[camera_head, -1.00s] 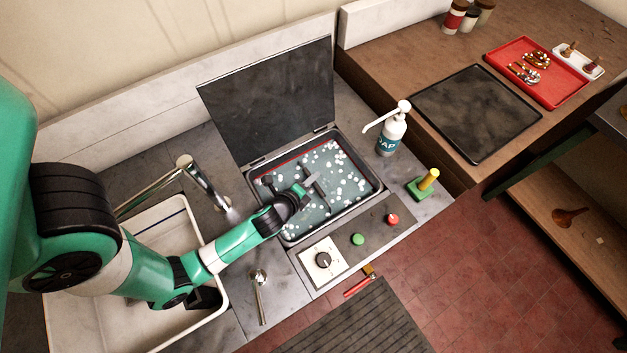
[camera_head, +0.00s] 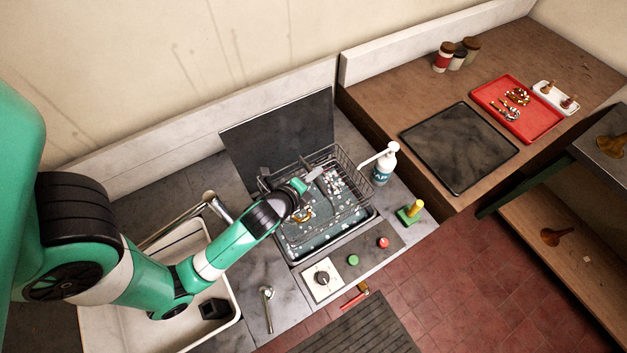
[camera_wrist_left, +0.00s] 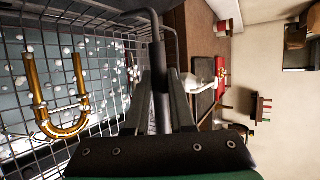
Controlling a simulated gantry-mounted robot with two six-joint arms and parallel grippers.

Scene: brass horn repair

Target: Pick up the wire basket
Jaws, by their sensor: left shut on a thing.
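The wire basket (camera_head: 348,208) is a dark mesh basket raised above the foamy liquid of the open cleaning tank (camera_head: 293,262). My left gripper (camera_head: 309,181) is at the basket's upper side. In the left wrist view the gripper (camera_wrist_left: 167,98) is shut on the basket's dark handle bar (camera_wrist_left: 154,60), and the basket mesh (camera_wrist_left: 103,39) fills the left side. A brass U-shaped tube (camera_wrist_left: 62,125) lies in the basket; it also shows in the head view (camera_head: 303,215). My right gripper is not in view.
The tank's lid (camera_head: 280,128) stands open behind. A soap pump bottle (camera_head: 384,166) and a green block with a yellow peg (camera_head: 411,212) stand right of the tank. A sink (camera_head: 165,315) is at left. A black mat (camera_head: 458,147) and red tray (camera_head: 517,108) lie on the wooden counter.

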